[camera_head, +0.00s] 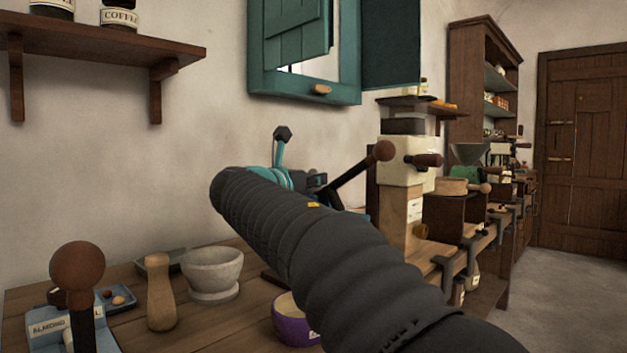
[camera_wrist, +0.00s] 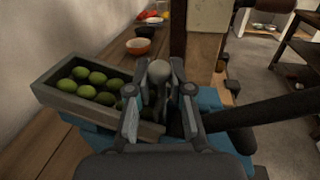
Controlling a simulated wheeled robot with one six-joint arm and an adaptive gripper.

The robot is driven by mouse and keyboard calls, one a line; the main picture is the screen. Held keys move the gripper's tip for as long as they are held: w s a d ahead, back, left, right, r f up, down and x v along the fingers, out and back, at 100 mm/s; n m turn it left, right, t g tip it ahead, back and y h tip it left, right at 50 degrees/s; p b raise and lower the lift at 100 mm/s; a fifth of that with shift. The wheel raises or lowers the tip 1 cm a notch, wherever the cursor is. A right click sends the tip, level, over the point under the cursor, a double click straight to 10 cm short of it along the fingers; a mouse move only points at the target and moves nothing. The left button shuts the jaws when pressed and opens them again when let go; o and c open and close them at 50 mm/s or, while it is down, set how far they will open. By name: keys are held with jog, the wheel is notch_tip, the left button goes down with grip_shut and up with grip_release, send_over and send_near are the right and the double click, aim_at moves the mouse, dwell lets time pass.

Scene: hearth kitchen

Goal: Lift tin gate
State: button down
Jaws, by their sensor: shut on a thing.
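In the wrist view my gripper (camera_wrist: 160,88) is shut on a pale grey round-topped knob (camera_wrist: 158,71), which looks like the handle of the tin gate. The knob stands between the fingertips at the right end of a grey tray (camera_wrist: 52,93) holding several green fruits (camera_wrist: 96,78). The gate's plate is hidden behind the fingers, so I cannot tell how high it sits. A blue machine body (camera_wrist: 208,124) lies under the tray and gripper.
A stone mortar (camera_head: 212,275), a wooden pestle (camera_head: 161,292) and a purple bowl (camera_head: 290,325) stand on the bench near my arm. A teal shutter (camera_head: 291,32) hangs above. In the wrist view an orange bowl (camera_wrist: 138,46) stands beyond the tray. Open floor lies right.

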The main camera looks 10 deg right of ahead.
jog(key=shift+r+p, duration=1.3)
jog(key=shift+p, duration=0.3)
jog(key=shift+f, duration=0.1)
jog(key=c, duration=1)
grip_release()
jog(key=v, duration=1.2)
jog(key=shift+f, duration=0.1)
